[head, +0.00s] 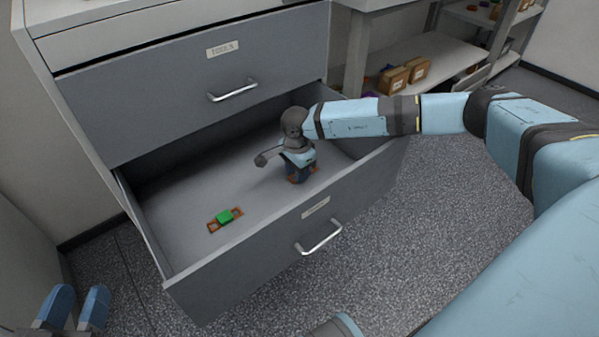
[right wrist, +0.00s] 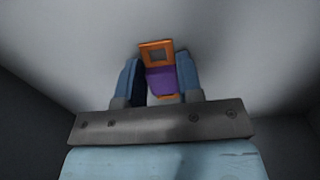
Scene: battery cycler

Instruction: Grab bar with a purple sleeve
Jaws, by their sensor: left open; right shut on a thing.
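The bar with the purple sleeve (right wrist: 161,82) lies between the two blue fingers of my right gripper (right wrist: 159,78) in the right wrist view. Its orange end with a square opening sticks out past the fingertips. In the head view my right gripper (head: 299,177) reaches down into the open drawer and is shut on this bar. Only small orange ends show there; the purple sleeve is hidden by the fingers. My left gripper (head: 73,311) is open and empty at the lower left corner of the head view, outside the drawer.
An orange bar with a green sleeve (head: 225,216) lies on the drawer floor to the left. The open drawer (head: 260,262) has a front wall and handle; a closed drawer (head: 195,92) sits above it. Shelves with cardboard boxes (head: 393,80) stand behind my right arm.

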